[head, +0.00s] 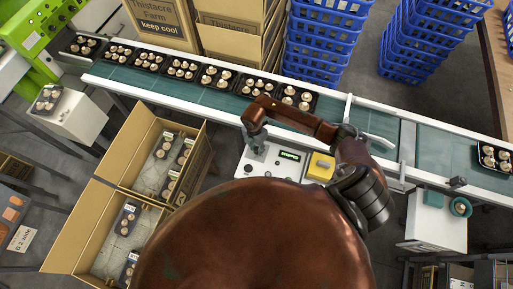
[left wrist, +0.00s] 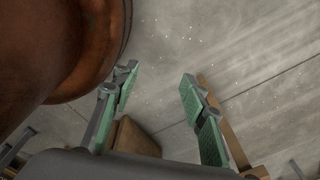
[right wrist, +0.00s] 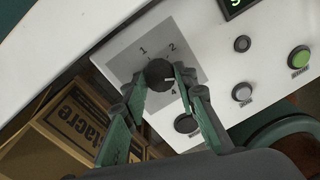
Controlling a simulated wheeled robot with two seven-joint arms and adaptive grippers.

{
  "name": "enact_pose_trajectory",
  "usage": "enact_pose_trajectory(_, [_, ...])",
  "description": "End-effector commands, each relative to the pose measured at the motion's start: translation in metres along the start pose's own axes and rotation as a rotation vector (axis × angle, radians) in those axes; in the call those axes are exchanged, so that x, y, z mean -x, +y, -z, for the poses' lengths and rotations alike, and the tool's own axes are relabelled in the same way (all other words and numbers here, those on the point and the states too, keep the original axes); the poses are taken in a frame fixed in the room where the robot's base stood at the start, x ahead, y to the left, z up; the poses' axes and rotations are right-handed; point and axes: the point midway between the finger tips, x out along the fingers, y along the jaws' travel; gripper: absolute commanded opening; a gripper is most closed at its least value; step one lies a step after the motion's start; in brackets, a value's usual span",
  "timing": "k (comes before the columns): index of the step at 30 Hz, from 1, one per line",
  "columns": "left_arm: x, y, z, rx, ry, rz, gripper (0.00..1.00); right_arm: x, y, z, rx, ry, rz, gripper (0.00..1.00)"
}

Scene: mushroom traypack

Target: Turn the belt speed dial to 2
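The belt speed dial (right wrist: 160,73) is a round black knob on a grey plate, seen in the right wrist view. The numbers 1, 2 and 4 show around it. Its white mark points right and slightly down, between 2 and 4, towards my finger. My right gripper (right wrist: 161,76) has one fingertip on each side of the dial, and they appear to press on it. In the head view my right gripper (head: 253,139) is at the left part of the white control box (head: 250,170). My left gripper (left wrist: 158,82) is open and empty above the floor.
The control box also carries a green display (head: 289,156), a green button (right wrist: 299,57) and a yellow part (head: 320,167). Behind is the conveyor belt (head: 215,98) with several mushroom trays. Open cartons (head: 120,150) stand at left, blue crates (head: 322,40) at the back.

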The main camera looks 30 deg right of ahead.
Motion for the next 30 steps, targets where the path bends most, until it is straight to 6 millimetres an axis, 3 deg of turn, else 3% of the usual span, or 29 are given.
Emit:
enact_pose_trajectory(7, [0.0,0.001,0.0,0.0,0.001,-0.001,0.4,0.002,0.001,0.001,0.0,0.001,-0.003,0.02])
enact_pose_trajectory(15, [0.0,0.0,0.017,-0.002,0.023,0.0,0.4,0.002,0.001,0.0,0.03,-0.001,-0.003,0.02])
enact_pose_trajectory(30, [-0.004,0.002,0.009,-0.001,0.012,-0.001,0.4,0.001,0.0,0.0,0.384,-0.027,-0.003,0.02])
